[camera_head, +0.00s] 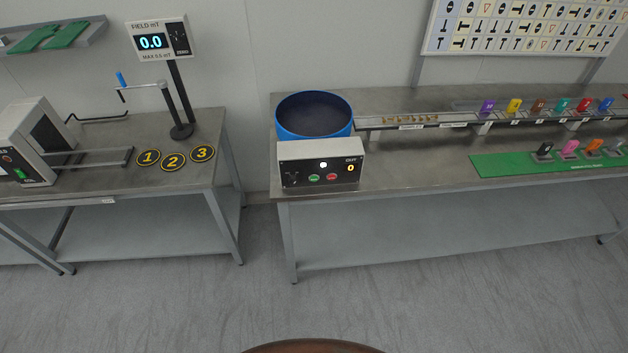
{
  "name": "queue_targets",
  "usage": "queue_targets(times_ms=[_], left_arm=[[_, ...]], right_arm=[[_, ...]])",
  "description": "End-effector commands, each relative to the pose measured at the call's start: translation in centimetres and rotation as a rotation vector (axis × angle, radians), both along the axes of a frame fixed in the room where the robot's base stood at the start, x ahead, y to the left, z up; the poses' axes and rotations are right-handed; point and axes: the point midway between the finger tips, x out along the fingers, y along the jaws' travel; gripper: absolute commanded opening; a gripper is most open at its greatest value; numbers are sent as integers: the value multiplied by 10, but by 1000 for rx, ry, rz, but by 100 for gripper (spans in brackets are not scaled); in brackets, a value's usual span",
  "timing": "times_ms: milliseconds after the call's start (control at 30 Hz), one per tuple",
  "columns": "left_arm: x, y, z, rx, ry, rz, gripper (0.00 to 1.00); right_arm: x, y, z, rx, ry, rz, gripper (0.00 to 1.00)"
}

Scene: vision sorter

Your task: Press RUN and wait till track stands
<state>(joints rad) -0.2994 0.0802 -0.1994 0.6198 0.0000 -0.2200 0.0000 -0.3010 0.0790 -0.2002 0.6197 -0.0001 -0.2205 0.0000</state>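A light grey control box (320,163) with a black front panel stands at the left front edge of the right-hand table. Its panel has a green button (314,178), a red button (332,177), a lit white lamp (323,165) and a small display (351,168) that seems to read 0. The button lettering is too small to read. A blue round bowl (313,116) stands behind the box. A straight track (412,121) runs right from the bowl, with several small tan pieces on it. One still picture does not show whether the track moves. Neither gripper is in view.
Coloured tagged holders (513,106) line the track, and more stand on a green mat (500,164). The left table (110,185) holds a field meter (158,42) reading 0.0 and numbered discs (173,162). Floor (190,300) before the tables is clear.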

Motion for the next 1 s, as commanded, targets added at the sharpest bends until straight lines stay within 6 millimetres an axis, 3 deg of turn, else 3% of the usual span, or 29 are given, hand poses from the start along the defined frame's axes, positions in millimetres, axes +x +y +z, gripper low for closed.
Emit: queue_targets(times_ms=[233, 1000], left_arm=[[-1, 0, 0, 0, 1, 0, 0], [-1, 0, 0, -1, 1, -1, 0]], right_arm=[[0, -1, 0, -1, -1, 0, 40], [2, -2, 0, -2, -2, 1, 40]])
